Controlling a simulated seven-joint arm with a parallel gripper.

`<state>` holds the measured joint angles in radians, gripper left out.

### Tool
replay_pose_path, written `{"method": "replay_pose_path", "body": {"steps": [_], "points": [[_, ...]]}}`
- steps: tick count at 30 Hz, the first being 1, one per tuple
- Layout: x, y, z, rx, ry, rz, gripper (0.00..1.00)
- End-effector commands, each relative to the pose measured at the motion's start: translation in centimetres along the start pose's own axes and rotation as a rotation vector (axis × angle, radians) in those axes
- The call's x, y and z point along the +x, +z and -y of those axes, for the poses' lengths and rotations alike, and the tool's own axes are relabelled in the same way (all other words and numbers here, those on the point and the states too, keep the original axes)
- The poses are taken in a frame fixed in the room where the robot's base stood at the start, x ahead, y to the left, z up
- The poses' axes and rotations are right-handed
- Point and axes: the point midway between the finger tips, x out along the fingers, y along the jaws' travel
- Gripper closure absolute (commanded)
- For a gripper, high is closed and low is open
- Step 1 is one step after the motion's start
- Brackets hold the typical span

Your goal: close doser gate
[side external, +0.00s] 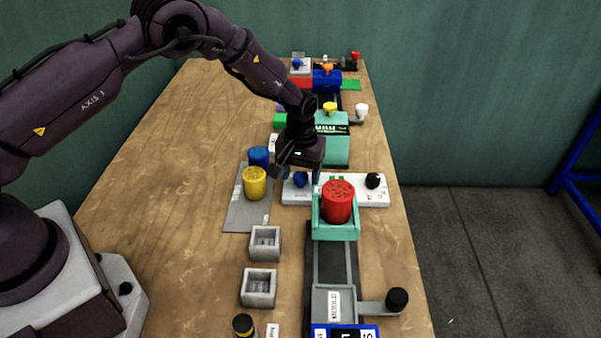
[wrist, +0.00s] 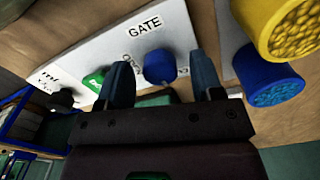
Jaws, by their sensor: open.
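A white panel (side external: 354,192) lies across the table. The wrist view shows its printed word GATE beside a blue knob (wrist: 159,67). The same blue knob (side external: 300,180) is at the panel's left end in the side view. My gripper (side external: 301,177) is just above it. In the wrist view my gripper (wrist: 161,68) is open, its two dark fingers on either side of the knob; I cannot tell whether they touch it. The panel also bears a green button (wrist: 94,83) and a black knob (side external: 372,180). The smaller print near the blue knob is partly hidden by my fingers.
A teal holder (side external: 335,232) with a red cylinder (side external: 338,203) stands just in front of the panel. A yellow cylinder (side external: 254,184) and a blue cylinder (side external: 258,156) stand on a grey plate (side external: 240,214) to the left. A teal block (side external: 337,150) stands behind.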

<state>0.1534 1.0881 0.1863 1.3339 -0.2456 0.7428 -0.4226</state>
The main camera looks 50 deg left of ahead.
Motion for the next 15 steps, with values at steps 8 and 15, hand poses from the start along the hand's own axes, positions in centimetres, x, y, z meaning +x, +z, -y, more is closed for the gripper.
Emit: {"method": "replay_pose_path", "body": {"steps": [8, 15], "points": [[-4.6, -0.1, -0.1, 0.001, 0.003, -0.004, 0.4], [-9.8, -0.1, 0.0, 0.0, 0.002, -0.003, 0.4]]}}
